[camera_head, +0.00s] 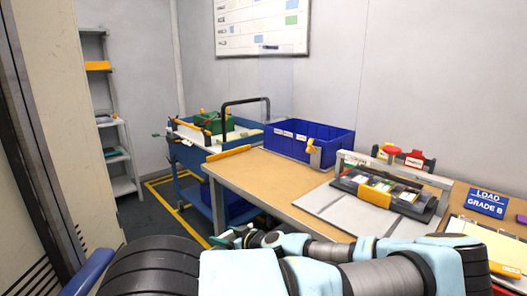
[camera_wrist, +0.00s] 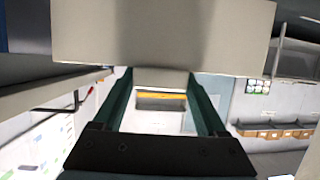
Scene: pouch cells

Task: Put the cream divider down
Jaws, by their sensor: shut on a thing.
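The cream divider (camera_wrist: 165,35) fills the upper middle of the wrist view as a broad, plain block with a narrower part reaching down between the fingers. My gripper (camera_wrist: 160,82) has its two dark green fingers on either side of that narrower part and is shut on it. In the head view my arm stretches left along the bottom, and the teal end of it shows low, by the near left side of the workbench (camera_head: 262,172). I cannot make out the divider in the head view.
A blue bin (camera_head: 310,146) and a tray of pouch cells (camera_head: 384,193) stand on the bench, with a grey mat (camera_head: 335,209) before the tray. A blue cart (camera_head: 190,157) stands left of the bench. The bench's left part has bare room.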

